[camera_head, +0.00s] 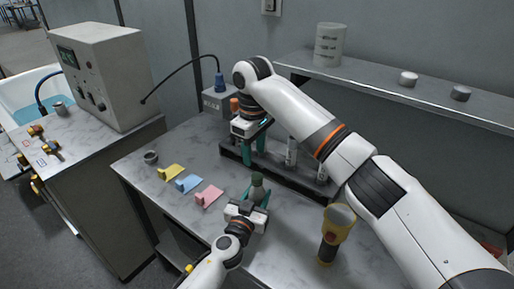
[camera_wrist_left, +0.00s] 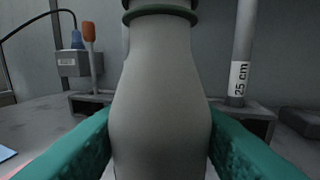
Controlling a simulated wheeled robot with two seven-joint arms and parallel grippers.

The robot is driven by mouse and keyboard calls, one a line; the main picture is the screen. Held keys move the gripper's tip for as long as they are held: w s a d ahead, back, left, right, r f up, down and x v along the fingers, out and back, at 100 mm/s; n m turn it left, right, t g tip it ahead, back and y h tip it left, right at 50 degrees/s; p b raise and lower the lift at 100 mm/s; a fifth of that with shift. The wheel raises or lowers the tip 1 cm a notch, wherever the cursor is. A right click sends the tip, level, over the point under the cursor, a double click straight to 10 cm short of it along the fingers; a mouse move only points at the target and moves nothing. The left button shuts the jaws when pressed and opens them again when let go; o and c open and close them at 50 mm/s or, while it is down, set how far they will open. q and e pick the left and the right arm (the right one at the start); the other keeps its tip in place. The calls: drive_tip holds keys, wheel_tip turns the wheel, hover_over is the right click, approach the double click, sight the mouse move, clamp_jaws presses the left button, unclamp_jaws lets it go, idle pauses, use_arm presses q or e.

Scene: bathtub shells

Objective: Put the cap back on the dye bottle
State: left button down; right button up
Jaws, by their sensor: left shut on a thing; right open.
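The bottle (camera_head: 257,181) has a grey body and a dark green top part, and stands upright near the middle of the table. In the left wrist view the bottle (camera_wrist_left: 160,100) fills the centre, with green rings at its neck; its mouth is out of frame. My left gripper (camera_head: 256,194) is shut on the bottle's body, one teal finger on each side. My right gripper (camera_head: 254,149) is open beyond the bottle, its fingers pointing down at the dark rack. I cannot tell for sure which thing is the cap; a small dark round piece (camera_head: 151,157) lies at the table's left.
The dark rack (camera_head: 232,152) holds upright tubes (camera_head: 291,152). Yellow, blue and pink cards (camera_head: 208,196) lie left of the bottle. A shelf (camera_head: 375,84) behind carries a white jar (camera_head: 329,45) and two small round pieces (camera_head: 408,78).

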sight(257, 175)
drive_tip(key=n, duration=0.4)
drive_tip(key=shift+d+r+n, duration=0.1)
drive_tip(key=shift+n, duration=0.2)
drive_tip(key=n, duration=0.4)
drive_tip(key=shift+d, duration=0.1)
drive_tip(key=n, duration=0.4)
drive_tip(key=shift+r+n, duration=0.1)
drive_tip(key=shift+n, duration=0.2)
drive_tip(key=n, duration=0.4)
drive_tip(key=shift+s+d, duration=0.1)
drive_tip(key=shift+d, duration=0.1)
drive_tip(key=shift+f, duration=4.05)
drive_tip(key=shift+c, duration=0.4)
